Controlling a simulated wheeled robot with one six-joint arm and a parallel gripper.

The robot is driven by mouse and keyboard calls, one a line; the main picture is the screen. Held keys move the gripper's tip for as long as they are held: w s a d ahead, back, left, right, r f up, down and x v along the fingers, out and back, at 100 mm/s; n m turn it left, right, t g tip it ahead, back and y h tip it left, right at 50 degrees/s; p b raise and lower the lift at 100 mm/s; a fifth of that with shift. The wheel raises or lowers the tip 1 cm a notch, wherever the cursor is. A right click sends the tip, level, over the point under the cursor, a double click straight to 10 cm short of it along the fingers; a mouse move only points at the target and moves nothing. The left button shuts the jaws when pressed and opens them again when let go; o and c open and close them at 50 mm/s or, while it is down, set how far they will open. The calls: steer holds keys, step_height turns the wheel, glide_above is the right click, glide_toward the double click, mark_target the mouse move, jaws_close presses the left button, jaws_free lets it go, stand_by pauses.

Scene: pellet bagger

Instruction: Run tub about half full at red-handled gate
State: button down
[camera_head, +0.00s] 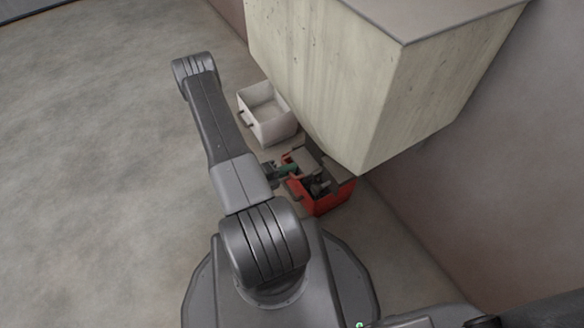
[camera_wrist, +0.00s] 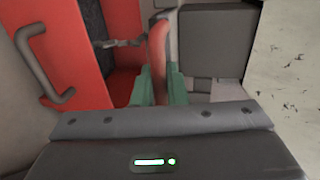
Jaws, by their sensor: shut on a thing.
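My gripper (camera_wrist: 157,84) has its green fingers shut on the red gate handle (camera_wrist: 158,42), which stands up between them in the wrist view. In the head view my gripper (camera_head: 286,169) is low, beside the hopper's underside. A red tub (camera_head: 328,203) sits on the floor beneath the hopper's grey outlet parts. In the wrist view the red tub (camera_wrist: 112,32) shows at the left with a dark bar handle (camera_wrist: 42,65). Its inside is dark and partly hidden, so I cannot tell how full it is.
The large cream hopper (camera_head: 325,75) hangs over the red tub and hides part of the outlet. A white tub (camera_head: 268,125) stands on the floor beside it. A wall (camera_head: 480,160) is close on the right. Open floor (camera_head: 100,170) lies to the left.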

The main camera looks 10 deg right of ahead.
steer(key=shift+s+a, duration=0.1)
steer(key=shift+a, duration=0.2)
steer(key=c, duration=1.5)
jaws_free()
steer(key=shift+d, duration=0.1)
steer(key=shift+p+v, duration=1.6)
steer(key=shift+v, duration=5.3)
